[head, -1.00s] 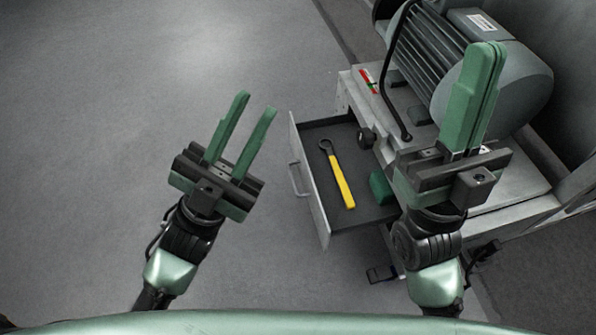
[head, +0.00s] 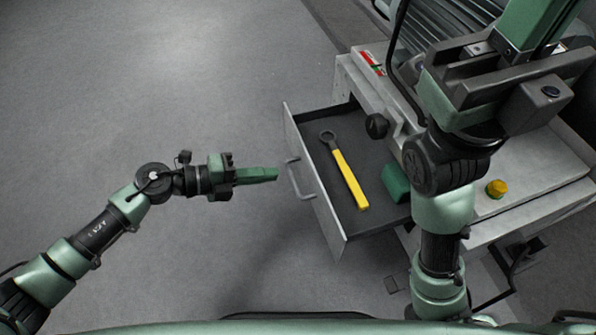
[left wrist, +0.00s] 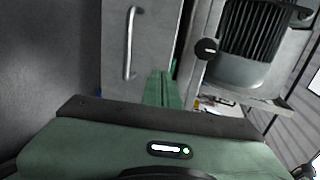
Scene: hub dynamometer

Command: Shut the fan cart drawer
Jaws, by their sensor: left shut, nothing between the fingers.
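The fan cart drawer (head: 318,190) stands pulled out to the left of the grey cart (head: 525,195). Its front panel has a bar handle (head: 296,178). A yellow-handled ring wrench (head: 349,180) and a green block (head: 396,182) lie inside. My left gripper (head: 276,174) is shut and empty, pointing right at the drawer front, a little left of the handle. In the left wrist view its fingers (left wrist: 162,88) show beside the drawer front (left wrist: 152,35) and handle (left wrist: 131,45); contact cannot be told. My right gripper (head: 545,18) is above the cart, fingers together, tips cut off.
A finned grey motor (left wrist: 256,40) sits on the cart, mostly hidden in the head view. A black knob (head: 376,126) and a yellow button (head: 496,188) are on the cart. The floor (head: 180,90) left of the drawer is clear.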

